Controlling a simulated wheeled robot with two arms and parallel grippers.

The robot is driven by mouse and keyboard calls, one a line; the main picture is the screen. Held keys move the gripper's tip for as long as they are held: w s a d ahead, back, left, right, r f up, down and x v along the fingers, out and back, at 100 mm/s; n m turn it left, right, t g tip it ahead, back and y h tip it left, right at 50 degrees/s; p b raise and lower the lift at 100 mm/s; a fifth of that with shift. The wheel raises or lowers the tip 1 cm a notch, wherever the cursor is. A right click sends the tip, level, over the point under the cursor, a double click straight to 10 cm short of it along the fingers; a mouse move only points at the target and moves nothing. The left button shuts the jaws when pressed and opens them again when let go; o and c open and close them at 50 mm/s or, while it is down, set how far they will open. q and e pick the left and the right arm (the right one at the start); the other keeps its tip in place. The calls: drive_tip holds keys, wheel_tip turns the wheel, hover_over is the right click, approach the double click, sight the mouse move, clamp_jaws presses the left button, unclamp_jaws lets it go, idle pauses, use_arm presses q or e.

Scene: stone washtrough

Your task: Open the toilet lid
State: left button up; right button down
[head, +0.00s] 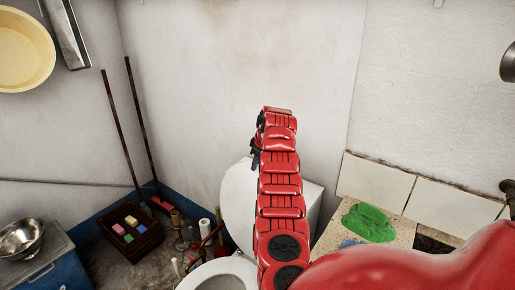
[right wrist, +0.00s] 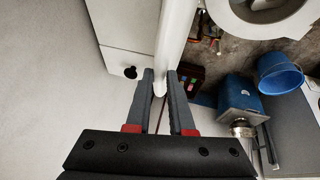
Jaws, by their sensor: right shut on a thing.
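The white toilet lid (head: 237,200) stands raised, roughly upright, behind the toilet bowl and in front of the cistern. The open seat and bowl (head: 222,274) show at the bottom of the head view, and at the top right of the right wrist view (right wrist: 268,12). My right gripper (right wrist: 162,84) is shut on the lid's edge; the lid shows nearly edge-on between its fingers (right wrist: 177,40). In the head view my right arm hides part of the lid, and only a dark bit of the gripper (head: 255,156) shows. My left gripper is not in view.
The white cistern (head: 311,204) is behind the lid, close to the wall. A stone ledge with a green cloth (head: 369,222) is at right. A dark crate (head: 131,232), brushes and bottles crowd the floor at left. A metal bowl (head: 20,238) sits at far left.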

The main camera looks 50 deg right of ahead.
drive_tip(key=c, duration=1.2)
unclamp_jaws()
drive_tip(key=shift+f, duration=0.1)
drive_tip(key=shift+o, duration=0.2)
drive_tip(key=shift+w, duration=0.1)
drive_tip(key=b+v, duration=0.2)
drive_tip(key=v, duration=1.5)
drive_tip(key=shift+b, duration=0.3)
drive_tip(key=shift+a, duration=0.1)
